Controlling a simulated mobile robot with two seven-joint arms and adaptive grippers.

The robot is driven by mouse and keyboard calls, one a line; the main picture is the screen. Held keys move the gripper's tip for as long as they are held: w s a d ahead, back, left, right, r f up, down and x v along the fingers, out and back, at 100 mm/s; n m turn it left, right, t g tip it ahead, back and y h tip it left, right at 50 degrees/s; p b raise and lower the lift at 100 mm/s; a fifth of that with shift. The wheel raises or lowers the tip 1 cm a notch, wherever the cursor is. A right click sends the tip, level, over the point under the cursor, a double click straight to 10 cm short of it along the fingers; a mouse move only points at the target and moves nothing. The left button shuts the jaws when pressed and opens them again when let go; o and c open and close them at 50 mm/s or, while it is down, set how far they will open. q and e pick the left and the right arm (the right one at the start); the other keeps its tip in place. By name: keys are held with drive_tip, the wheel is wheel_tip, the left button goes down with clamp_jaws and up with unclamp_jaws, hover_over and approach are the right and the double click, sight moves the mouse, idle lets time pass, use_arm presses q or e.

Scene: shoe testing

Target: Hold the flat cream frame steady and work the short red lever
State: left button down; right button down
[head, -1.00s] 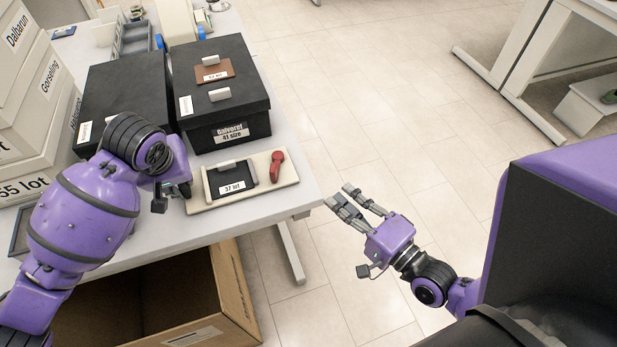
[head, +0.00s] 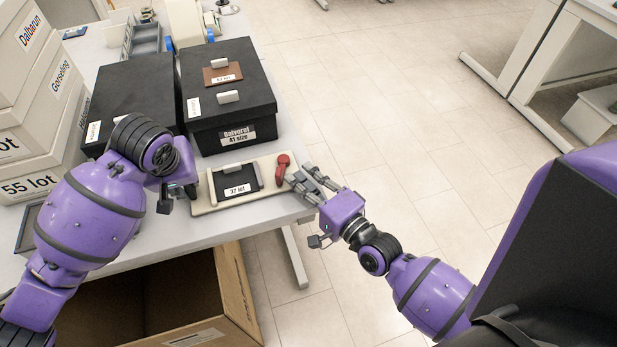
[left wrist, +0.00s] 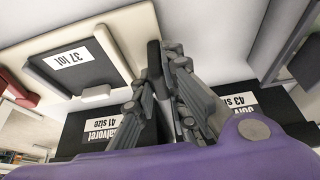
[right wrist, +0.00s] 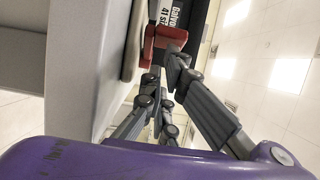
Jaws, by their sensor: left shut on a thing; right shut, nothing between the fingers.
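The flat cream frame (head: 265,173) lies near the front right of the table. It carries a black tray labelled "37 lot" (head: 226,182) and, at its right end, the short red lever (head: 282,168). My left gripper (head: 188,190) is shut on the frame's left end; in the left wrist view its fingers (left wrist: 164,62) close at that edge around a dark piece. My right gripper (head: 300,180) is shut and empty, its fingertips just right of the lever. In the right wrist view the lever (right wrist: 165,36) is just beyond the fingertips; contact is unclear.
Black shoe boxes (head: 232,125) stand just behind the frame. White boxes (head: 30,150) are stacked at the left. An open cardboard box (head: 237,295) stands below the table's front edge.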

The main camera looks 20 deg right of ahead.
drive_tip(key=shift+s+a, duration=0.2)
drive_tip(key=shift+a, duration=0.7)
